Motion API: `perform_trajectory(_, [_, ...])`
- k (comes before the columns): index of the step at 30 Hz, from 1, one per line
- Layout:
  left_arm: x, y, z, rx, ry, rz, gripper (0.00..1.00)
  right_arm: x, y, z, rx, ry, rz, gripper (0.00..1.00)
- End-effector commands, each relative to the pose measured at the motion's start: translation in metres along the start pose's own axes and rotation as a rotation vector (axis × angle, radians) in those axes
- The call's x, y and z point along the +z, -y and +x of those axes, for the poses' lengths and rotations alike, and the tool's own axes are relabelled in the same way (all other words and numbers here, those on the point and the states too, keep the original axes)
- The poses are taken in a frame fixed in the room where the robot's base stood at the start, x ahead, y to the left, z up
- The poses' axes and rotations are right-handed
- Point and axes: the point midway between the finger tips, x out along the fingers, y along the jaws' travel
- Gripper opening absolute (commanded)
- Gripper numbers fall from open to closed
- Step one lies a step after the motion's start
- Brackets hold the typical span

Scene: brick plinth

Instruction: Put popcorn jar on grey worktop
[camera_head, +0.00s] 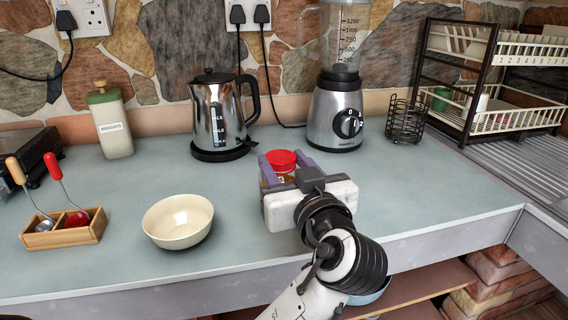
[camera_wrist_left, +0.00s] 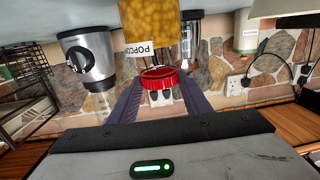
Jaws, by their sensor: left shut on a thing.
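The popcorn jar has a red lid (camera_head: 281,157) and shows between the fingers of my left gripper (camera_head: 285,166) in the head view. In the left wrist view, which is upside down, the clear popcorn jar (camera_wrist_left: 160,30) is full of yellow kernels and has a white label. My left gripper is shut on the jar near its lid end. The grey worktop (camera_head: 240,239) spreads under and around them. The jar's base is hidden behind the gripper in the head view, so I cannot tell whether it touches the worktop. My right gripper is not in view.
A kettle (camera_head: 213,112) and blender (camera_head: 335,115) stand behind the jar. A wire basket (camera_head: 405,118) and dish rack (camera_head: 480,100) are at right. A cream bowl (camera_head: 178,221), utensil box (camera_head: 63,230) and biscuit tin (camera_head: 111,125) are at left. Worktop between bowl and gripper is clear.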

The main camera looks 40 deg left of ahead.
Motion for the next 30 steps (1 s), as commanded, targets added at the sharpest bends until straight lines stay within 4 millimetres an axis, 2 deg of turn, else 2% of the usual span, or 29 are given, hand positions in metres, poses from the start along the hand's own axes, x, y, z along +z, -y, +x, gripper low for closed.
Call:
perform_trajectory(1, [0.001, 0.000, 0.000, 0.000, -0.004, -0.003, 0.00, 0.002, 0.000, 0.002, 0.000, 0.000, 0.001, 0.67])
perform_trajectory(2, [0.002, 0.000, 0.000, 0.000, 0.000, 0.000, 0.49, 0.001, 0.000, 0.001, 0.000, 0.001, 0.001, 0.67])
perform_trajectory(4, [0.001, 0.000, 0.000, 0.000, 0.000, 0.000, 0.61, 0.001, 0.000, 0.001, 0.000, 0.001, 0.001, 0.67])
perform_trajectory(15, [-0.003, 0.000, -0.001, 0.000, 0.000, 0.000, 0.63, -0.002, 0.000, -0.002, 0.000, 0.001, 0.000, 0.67])
perform_trajectory(24, [0.001, -0.001, -0.049, 0.004, 0.004, -0.002, 0.63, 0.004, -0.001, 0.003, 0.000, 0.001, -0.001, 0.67])
perform_trajectory(30, [0.000, -0.001, -0.071, 0.002, 0.002, -0.001, 0.63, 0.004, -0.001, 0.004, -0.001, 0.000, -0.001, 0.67])
